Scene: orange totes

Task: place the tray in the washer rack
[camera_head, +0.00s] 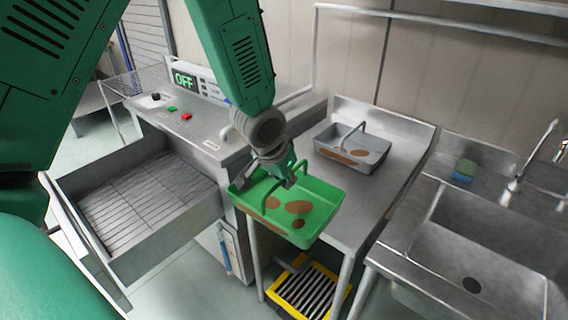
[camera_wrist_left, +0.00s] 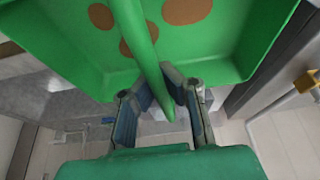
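The green tray (camera_head: 322,211) has brown stains and a thin green handle arching over it. My left gripper (camera_head: 288,180) is shut on this handle and the tray hangs at the counter's left edge, partly over the floor. In the left wrist view the handle passes between the fingers (camera_wrist_left: 165,98), with the stained tray floor (camera_wrist_left: 215,42) behind. The washer rack (camera_head: 150,200) is a wire grid inside the pulled-out steel bin at left, and it looks empty. My right gripper is out of view.
A grey tray (camera_head: 352,152) with brown stains stands on the steel counter (camera_head: 385,190). The washer's top panel (camera_head: 190,120) has an OFF display and buttons. A sink (camera_head: 480,265) and a sponge (camera_head: 464,171) are at right. A yellow-framed grate (camera_head: 308,288) lies below the counter.

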